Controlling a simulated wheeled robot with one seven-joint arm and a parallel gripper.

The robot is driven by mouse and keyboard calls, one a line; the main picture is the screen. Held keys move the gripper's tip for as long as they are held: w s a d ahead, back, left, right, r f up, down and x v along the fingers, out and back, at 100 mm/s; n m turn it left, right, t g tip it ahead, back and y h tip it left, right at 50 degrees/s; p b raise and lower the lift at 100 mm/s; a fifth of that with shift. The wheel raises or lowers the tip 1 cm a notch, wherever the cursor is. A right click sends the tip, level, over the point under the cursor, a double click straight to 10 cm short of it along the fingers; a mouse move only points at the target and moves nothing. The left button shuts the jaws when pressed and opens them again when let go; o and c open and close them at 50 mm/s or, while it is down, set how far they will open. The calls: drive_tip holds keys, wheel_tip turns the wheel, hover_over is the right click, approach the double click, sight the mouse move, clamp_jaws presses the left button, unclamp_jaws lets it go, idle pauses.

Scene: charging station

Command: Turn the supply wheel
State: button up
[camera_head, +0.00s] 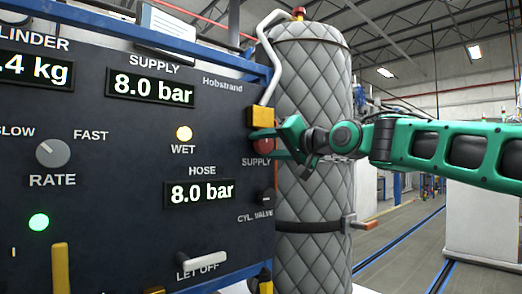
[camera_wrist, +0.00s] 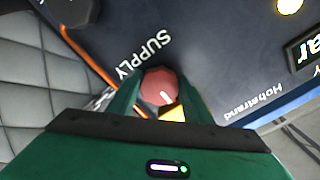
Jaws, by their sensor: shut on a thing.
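The supply wheel (camera_head: 263,145) is a small red round knob at the right edge of the dark panel, just above its SUPPLY label. It also shows in the wrist view (camera_wrist: 159,87), between the two green fingers. My gripper (camera_head: 272,146) reaches it from the right, with its fingers on either side of the wheel, shut on it. The wheel's face carries a pale mark. Part of its rim is hidden by the fingers.
A yellow block (camera_head: 262,117) with a bent white pipe sits just above the wheel. A dark cylinder valve knob (camera_head: 266,198) is below. A quilted grey tank (camera_head: 312,190) stands close behind. The panel (camera_head: 120,130) shows supply and hose at 8.0 bar.

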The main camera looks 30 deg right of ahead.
drive_tip(key=shift+d, duration=0.15)
drive_tip(key=o, duration=0.8)
drive_tip(key=shift+s, duration=0.2)
drive_tip(key=s, duration=0.3)
drive_tip(key=s+d, duration=0.1)
drive_tip(key=s, duration=0.2)
drive_tip(key=s+d, duration=0.1)
drive_tip(key=s, duration=0.3)
drive_tip(key=shift+f, duration=0.1)
